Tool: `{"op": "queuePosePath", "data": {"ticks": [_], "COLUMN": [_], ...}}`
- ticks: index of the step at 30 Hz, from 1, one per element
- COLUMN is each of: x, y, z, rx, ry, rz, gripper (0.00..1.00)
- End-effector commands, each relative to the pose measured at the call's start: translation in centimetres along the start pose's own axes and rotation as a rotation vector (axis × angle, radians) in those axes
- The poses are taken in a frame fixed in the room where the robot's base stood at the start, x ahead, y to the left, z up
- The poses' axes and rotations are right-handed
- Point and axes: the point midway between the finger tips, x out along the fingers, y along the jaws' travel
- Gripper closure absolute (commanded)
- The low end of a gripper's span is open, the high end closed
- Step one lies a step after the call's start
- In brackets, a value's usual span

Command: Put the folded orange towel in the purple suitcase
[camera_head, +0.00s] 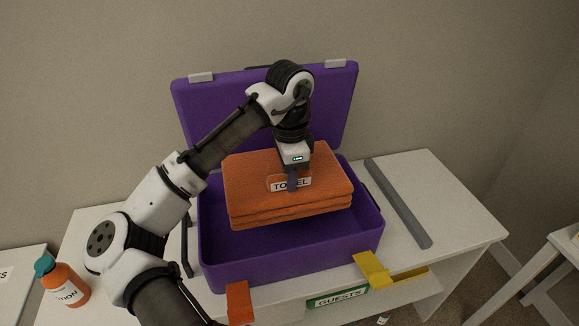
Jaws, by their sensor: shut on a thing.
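The folded orange towel (250,185), with a label reading "TOWEL" on top, is at the open purple suitcase (300,266). My gripper (292,184) points down and is shut on the towel near its label. The suitcase lid (335,105) stands up at the back against the wall. My arm crosses the left side of the suitcase and hides part of it.
The suitcase stands on a white table (455,215). A long grey bar (398,202) lies right of it. An orange bottle (66,287) with a teal cap is at lower left. Orange (239,301) and yellow (371,268) pieces and a green "GUESTS" sign (337,298) are at the front.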

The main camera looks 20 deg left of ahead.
Motion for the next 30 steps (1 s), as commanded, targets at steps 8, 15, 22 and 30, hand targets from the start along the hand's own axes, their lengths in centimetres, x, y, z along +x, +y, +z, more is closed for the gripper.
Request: {"op": "queuePosePath", "data": {"ticks": [8, 15, 22, 30], "x": [4.5, 8.0, 11.2, 13.4], "y": [0.0, 0.0, 0.0, 0.0], "z": [0.0, 0.0, 0.0, 0.0], "rx": [0.0, 0.0, -0.001, 0.0], "ry": [0.002, 0.001, 0.002, 0.001], "rz": [-0.001, 0.0, -0.001, -0.002], "gripper": [1.0, 1.0, 1.0, 1.0]}}
